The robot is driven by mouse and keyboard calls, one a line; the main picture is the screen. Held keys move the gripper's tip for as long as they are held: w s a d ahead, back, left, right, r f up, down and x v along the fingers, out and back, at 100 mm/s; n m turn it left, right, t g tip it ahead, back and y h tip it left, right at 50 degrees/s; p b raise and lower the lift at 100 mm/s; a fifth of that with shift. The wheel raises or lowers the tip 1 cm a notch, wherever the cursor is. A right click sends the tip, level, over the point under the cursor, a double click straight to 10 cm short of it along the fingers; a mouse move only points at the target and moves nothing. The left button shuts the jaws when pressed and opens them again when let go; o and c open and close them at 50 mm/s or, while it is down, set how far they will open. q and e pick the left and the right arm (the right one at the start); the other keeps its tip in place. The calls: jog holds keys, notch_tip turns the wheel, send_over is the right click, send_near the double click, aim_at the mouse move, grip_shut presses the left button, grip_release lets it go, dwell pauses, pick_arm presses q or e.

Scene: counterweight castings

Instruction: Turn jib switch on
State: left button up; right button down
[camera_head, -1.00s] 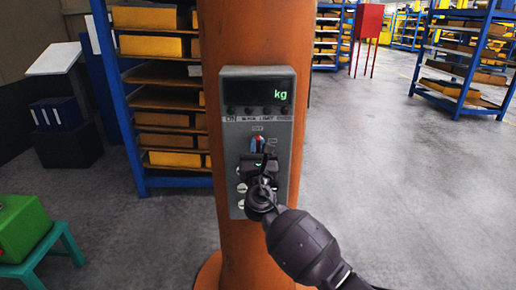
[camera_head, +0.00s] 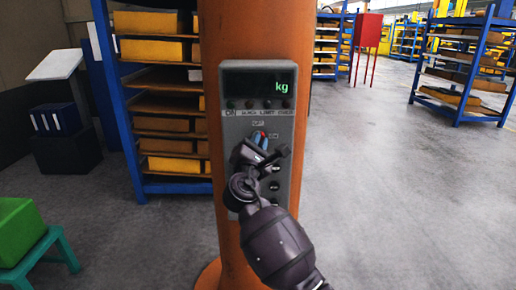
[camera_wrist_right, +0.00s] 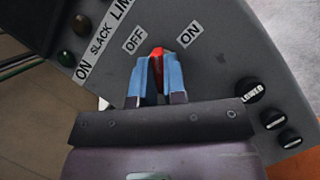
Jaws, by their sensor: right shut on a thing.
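The grey control box (camera_head: 232,165) is mounted on an orange column. The red jib switch (camera_wrist_right: 157,52) sits between the blue fingertips of my right gripper (camera_wrist_right: 160,75) in the wrist view. The fingers are shut on it. The OFF label (camera_wrist_right: 134,40) is left of the switch and the ON label (camera_wrist_right: 190,34) is right of it; the red part shows between the two. In the head view my right gripper (camera_head: 260,141) reaches the box from below, tilted, and mostly covers the switch. My left gripper is not in view.
The box has a display (camera_head: 259,84) showing "kg", a row of small lamps and several dark round knobs (camera_wrist_right: 275,119) low down. The orange column (camera_head: 255,30) stands on the floor. Shelving (camera_head: 165,105) is behind left; open floor (camera_head: 390,190) lies right.

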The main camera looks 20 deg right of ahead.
jog(key=m+g, duration=0.2)
jog(key=m, duration=0.3)
jog(key=m+g, duration=0.2)
jog(key=m, duration=0.4)
jog(key=shift+g, duration=0.3)
jog(key=c, duration=1.2)
grip_release()
jog(key=shift+r, duration=0.1)
jog(key=shift+p, duration=0.3)
